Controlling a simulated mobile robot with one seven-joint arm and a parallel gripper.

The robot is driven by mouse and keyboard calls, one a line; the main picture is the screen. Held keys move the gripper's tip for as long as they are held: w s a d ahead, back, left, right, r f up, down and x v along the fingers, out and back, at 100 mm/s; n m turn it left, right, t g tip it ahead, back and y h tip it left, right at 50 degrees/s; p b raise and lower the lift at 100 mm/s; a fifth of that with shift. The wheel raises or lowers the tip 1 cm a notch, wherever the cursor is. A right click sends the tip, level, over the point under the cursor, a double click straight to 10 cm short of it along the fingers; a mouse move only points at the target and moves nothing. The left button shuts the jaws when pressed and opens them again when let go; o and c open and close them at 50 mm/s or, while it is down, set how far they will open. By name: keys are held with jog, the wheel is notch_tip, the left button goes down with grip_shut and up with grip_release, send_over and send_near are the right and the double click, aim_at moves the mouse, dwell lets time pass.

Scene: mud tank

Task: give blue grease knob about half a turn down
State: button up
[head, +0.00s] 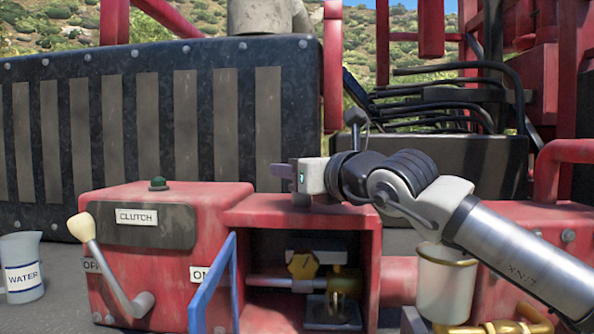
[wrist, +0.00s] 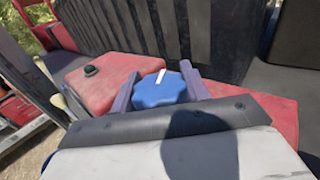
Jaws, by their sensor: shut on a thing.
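The blue grease knob (wrist: 158,92) shows in the wrist view, lobed at its edge, with a white pointer mark on top. The mark points away from my gripper and slightly right. My gripper (wrist: 157,86) has one purple finger on each side of the knob and is shut on it. In the head view my gripper (head: 283,171) reaches left above the red housing (head: 300,211). The knob is hidden there behind the gripper.
A red clutch box (head: 160,230) with a pale-knobbed lever (head: 82,227) stands left. An open compartment with a blue door (head: 213,286) holds a yellow valve knob (head: 303,265). A water jug (head: 22,267) is far left; a white cup (head: 446,285) hangs right. A dark ribbed wall (head: 150,130) stands behind.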

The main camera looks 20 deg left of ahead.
jog(key=shift+f+b, duration=0.2)
jog(key=shift+b, duration=0.45)
